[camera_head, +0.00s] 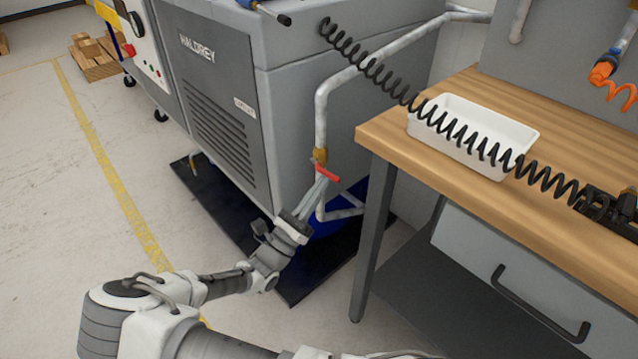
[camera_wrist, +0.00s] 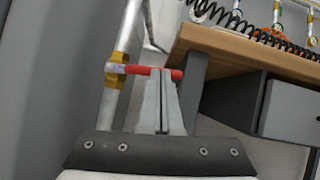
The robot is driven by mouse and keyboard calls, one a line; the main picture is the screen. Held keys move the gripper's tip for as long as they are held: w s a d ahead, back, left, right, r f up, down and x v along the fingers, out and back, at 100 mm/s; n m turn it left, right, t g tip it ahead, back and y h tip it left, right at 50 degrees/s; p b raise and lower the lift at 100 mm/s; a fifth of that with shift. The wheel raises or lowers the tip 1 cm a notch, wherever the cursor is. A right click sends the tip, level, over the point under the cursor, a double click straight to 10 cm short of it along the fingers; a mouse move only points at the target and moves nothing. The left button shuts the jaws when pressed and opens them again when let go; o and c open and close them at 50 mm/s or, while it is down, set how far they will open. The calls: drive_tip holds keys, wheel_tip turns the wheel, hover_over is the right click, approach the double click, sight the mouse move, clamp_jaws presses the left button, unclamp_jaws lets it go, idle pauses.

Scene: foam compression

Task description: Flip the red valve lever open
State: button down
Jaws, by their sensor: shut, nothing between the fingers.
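The red valve lever (camera_head: 328,173) sits just below a brass fitting (camera_head: 320,156) on the grey pipe beside the machine. In the wrist view the lever (camera_wrist: 137,70) points sideways to the right from the brass valve body (camera_wrist: 118,64), across the pipe. My gripper (camera_head: 319,180) is shut and empty, its fingertips at the lever from below. In the wrist view the shut fingertips (camera_wrist: 161,73) overlap the lever near its free end, and a bit of red shows on their right. Whether they touch it I cannot tell.
The large grey machine (camera_head: 220,95) stands left of the pipe (camera_head: 321,115), on a black mat (camera_head: 300,285). A wooden workbench (camera_head: 385,135) with a white tray (camera_head: 455,148) stands close on the right. A black coiled hose (camera_head: 385,78) hangs across above. Open floor lies left.

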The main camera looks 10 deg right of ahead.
drive_tip(key=r+n+t+y+p, duration=0.1)
drive_tip(key=n+y+p, duration=0.1)
drive_tip(key=n+p, duration=0.1)
drive_tip(key=r+n+t+y+p, duration=0.1)
drive_tip(key=r+n+y+p, duration=0.1)
drive_tip(key=n+p, duration=0.2)
drive_tip(key=r+n+t+y+p, duration=0.2)
drive_tip(key=n+p, duration=0.1)
drive_tip(key=p, duration=0.3)
drive_tip(key=shift+w+a+r+n, duration=0.1)
drive_tip(key=shift+w+r+n, duration=0.15)
drive_tip(key=shift+n, duration=0.15)
drive_tip(key=w+n+y+p, duration=0.1)
drive_tip(key=n+p, duration=0.1)
drive_tip(key=p, duration=0.1)
drive_tip(key=a+r+n+y+p, duration=0.1)
drive_tip(key=n+y+p, duration=0.1)
drive_tip(key=n+p, duration=0.1)
drive_tip(key=w+r+n+g+y+p, duration=0.1)
drive_tip(key=n+y+p, duration=0.1)
drive_tip(key=n+p, duration=0.1)
drive_tip(key=shift+w+a+p, duration=0.3)
drive_tip(key=shift+p, duration=0.15)
approach(318, 169)
drive_tip(key=s+a+r, duration=0.4)
drive_tip(key=s+r, duration=0.1)
drive_tip(key=shift+w+a, duration=0.1)
drive_tip(key=shift+w, duration=0.1)
